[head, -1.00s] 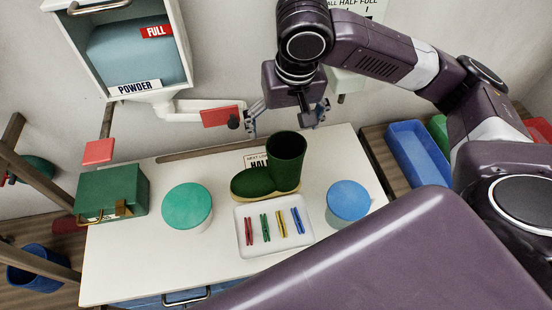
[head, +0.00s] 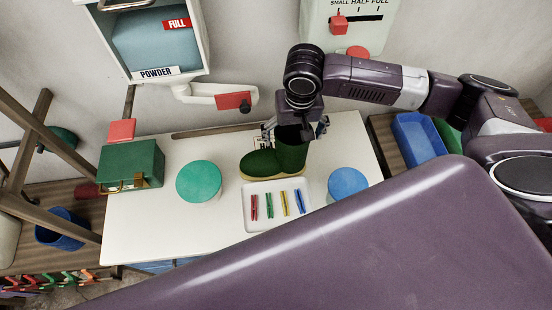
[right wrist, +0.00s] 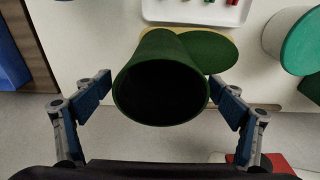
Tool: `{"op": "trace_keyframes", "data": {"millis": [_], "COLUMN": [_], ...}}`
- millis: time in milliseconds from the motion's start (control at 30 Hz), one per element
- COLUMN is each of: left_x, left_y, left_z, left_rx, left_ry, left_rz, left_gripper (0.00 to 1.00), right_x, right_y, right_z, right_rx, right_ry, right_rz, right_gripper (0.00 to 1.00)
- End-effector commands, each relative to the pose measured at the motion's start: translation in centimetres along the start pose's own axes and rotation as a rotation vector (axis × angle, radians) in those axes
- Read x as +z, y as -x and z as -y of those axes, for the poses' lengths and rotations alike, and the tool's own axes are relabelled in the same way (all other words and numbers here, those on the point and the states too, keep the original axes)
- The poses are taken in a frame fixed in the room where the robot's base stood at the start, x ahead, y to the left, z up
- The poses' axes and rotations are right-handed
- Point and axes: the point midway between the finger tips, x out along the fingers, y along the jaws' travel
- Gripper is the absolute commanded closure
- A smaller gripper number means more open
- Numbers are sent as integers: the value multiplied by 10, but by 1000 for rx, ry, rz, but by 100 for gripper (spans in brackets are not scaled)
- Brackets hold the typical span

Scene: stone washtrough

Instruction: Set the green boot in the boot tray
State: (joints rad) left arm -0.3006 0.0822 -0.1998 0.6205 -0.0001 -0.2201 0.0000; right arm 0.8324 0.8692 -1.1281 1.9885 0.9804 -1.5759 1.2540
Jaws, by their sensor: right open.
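The green boot (head: 262,163) with a tan sole stands upright on the white worktop, its toe pointing left. My right gripper (head: 295,132) is right over the top of the boot's shaft and hides its opening in the head view. In the right wrist view the open boot shaft (right wrist: 160,92) lies between the two open fingers, with gaps at both sides. I cannot tell for sure which container is the boot tray; an open blue tray (head: 418,138) sits on a wooden shelf at the right. My left gripper is not in view.
A white tray (head: 250,222) with several clothes pegs lies just in front of the boot. Round green (head: 198,178) and blue (head: 347,184) lidded tubs stand on either side. A green box (head: 130,164) is at the left. A powder dispenser (head: 157,45) hangs on the wall.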

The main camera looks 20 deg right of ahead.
Motion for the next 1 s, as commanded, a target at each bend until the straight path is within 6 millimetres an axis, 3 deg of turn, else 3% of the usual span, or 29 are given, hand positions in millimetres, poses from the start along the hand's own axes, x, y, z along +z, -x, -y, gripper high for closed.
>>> {"op": "trace_keyframes", "data": {"millis": [167,900,1000], "left_x": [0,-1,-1], "left_y": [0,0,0], "left_z": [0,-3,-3], "left_rx": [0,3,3], "left_ry": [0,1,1], "left_rz": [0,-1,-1], "left_gripper": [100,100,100], "right_x": [0,-1,-2], "right_y": [0,2,2], "right_z": [0,1,1], "right_rx": [-1,-2,-2], "right_ry": [0,-1,-1], "right_rz": [-1,-4,-4], "right_gripper": [12,92,92]}}
